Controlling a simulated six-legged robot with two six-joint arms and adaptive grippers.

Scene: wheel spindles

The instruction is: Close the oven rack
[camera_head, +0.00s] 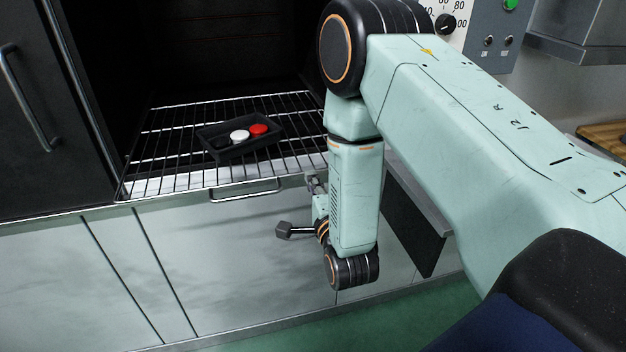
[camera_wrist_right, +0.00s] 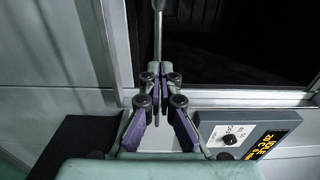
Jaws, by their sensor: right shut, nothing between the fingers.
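The oven rack (camera_head: 165,165) is a wire grid at the mouth of a dark oven cavity (camera_head: 200,50). A bar handle (camera_head: 247,193) is on its front edge. A black tray (camera_head: 215,130) on the rack holds a black, a white and a red disc. My right gripper (camera_head: 314,181) is small and partly behind my arm, just right of the handle. In the right wrist view its fingers (camera_wrist_right: 159,72) are shut and empty. A metal bar (camera_wrist_right: 158,25), probably the handle, lies in line beyond the fingertips; contact cannot be told. My left gripper is not in view.
A dark door (camera_head: 40,110) with a handle stands left of the cavity. Pale cabinet fronts (camera_head: 200,260) lie below. A control panel with a dial (camera_head: 446,24) is at the upper right. A dark panel (camera_head: 408,225) sits right of my forearm.

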